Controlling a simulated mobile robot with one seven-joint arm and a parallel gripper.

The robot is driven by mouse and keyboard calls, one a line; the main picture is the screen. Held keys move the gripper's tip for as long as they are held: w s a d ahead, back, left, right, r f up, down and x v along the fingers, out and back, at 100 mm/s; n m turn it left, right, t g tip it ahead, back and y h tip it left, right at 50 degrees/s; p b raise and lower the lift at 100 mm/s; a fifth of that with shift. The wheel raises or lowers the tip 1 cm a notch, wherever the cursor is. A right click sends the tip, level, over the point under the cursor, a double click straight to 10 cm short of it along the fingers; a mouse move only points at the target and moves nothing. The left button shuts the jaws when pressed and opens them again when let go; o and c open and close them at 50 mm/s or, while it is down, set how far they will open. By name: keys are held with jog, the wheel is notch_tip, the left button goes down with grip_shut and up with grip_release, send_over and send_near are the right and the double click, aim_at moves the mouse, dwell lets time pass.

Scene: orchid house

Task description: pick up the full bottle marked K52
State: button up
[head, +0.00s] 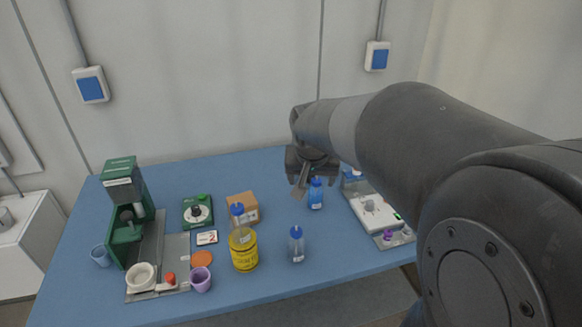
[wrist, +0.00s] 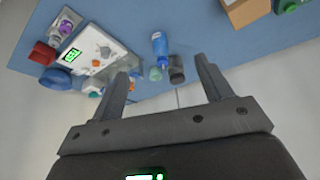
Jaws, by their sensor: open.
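A blue-filled bottle (head: 316,197) with a blue cap stands on the blue table, just below and right of my gripper (head: 303,182). It also shows in the wrist view (wrist: 160,46), beyond the gap between my fingers (wrist: 161,68). My gripper is open, with nothing between the fingers. A clear, pale bottle (head: 297,248) with a blue cap stands nearer the front edge. The labels are too small to read, so I cannot tell which bottle is K52.
The yellow tin (head: 244,252) and a cardboard box (head: 243,206) stand left of the bottles. A white scale-like device (head: 375,211) is to the right. A green machine (head: 125,215) and purple cup (head: 200,281) are further left. In the wrist view, a dark jar (wrist: 177,72) is close to the blue-filled bottle.

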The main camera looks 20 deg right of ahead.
aim_at(315, 192)
jog(key=w+d+f+m, duration=0.1)
jog(key=w+d+f, duration=0.1)
jog(key=w+f, duration=0.3)
jog(key=w+d+f, duration=0.2)
jog(key=w+f, duration=0.3)
jog(key=w+d+f+m+g, duration=0.1)
jog(key=w+d+f, duration=0.1)
jog(key=w+f, duration=0.3)
jog(key=shift+w+d+f+m+h, duration=0.3)
jog(key=shift+d+f+h, duration=0.1)
jog(key=shift+f, duration=0.2)
jog(key=shift+x, duration=2.75)
jog(key=shift+s+d, duration=0.1)
jog(key=shift+d, duration=0.1)
jog(key=shift+c, duration=0.3)
jog(key=c, duration=1.1)
